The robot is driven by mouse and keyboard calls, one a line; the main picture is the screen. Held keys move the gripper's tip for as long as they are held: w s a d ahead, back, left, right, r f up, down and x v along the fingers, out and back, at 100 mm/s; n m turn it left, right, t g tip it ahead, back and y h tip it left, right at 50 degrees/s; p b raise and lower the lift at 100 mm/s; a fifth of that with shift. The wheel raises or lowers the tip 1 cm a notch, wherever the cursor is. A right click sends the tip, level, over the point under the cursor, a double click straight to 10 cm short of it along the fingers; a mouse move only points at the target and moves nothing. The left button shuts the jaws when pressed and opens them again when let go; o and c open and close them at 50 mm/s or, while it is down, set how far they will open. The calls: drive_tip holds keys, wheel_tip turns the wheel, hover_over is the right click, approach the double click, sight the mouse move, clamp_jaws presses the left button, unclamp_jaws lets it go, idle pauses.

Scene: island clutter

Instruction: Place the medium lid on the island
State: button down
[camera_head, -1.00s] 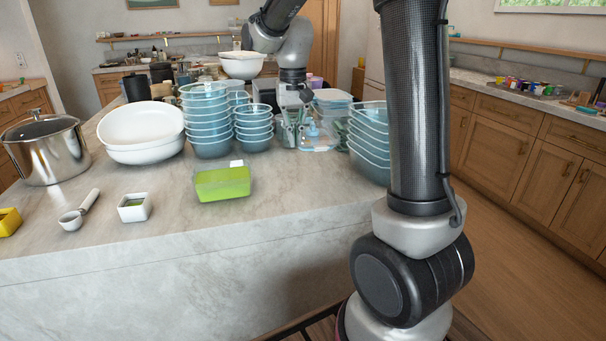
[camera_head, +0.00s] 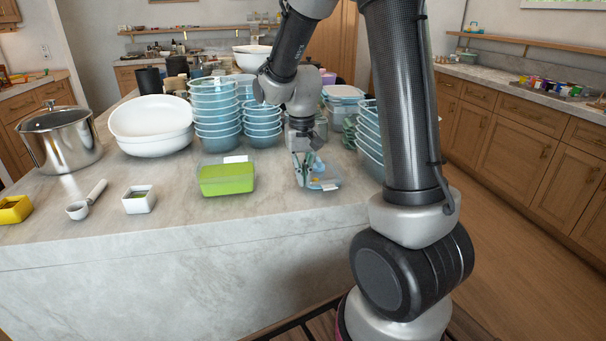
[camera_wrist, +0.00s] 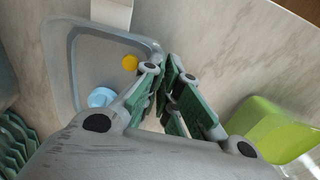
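The medium lid (camera_head: 324,180) is a clear, blue-grey rectangular lid at the front right of the island (camera_head: 270,215). In the wrist view the lid (camera_wrist: 97,60) shows a grey rim, a round light-blue part and a yellow dot. My gripper (camera_head: 302,176) points down at the lid's left edge in the head view. In the wrist view my gripper (camera_wrist: 163,75) has its green-padded fingers close together at the lid's rim, shut on it. The lid looks roughly flat and low over the island; I cannot tell whether it touches the top.
A green-filled container (camera_head: 227,178) stands left of my gripper. Stacked blue bowls (camera_head: 215,115) and containers (camera_head: 370,140) stand behind and to the right. A steel pot (camera_head: 60,140), white bowls (camera_head: 152,125), a white dish (camera_head: 139,200) and a scoop (camera_head: 86,202) are left. The front strip is bare.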

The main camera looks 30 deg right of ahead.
drive_tip(key=shift+f, duration=0.1)
drive_tip(key=c, duration=1.6)
unclamp_jaws()
drive_tip(key=shift+c, duration=0.2)
wheel_tip(320, 180, up, 12)
drive_tip(key=s+r+n+t, duration=0.1)
drive_tip(key=s+r+t, duration=0.1)
drive_tip(key=s, duration=0.8)
drive_tip(key=s+d+r+n+t, duration=0.1)
drive_tip(key=s+r+n+t, duration=0.1)
drive_tip(key=s, duration=0.8)
drive_tip(key=shift+s+d, duration=0.2)
drive_tip(key=shift+s, duration=0.1)
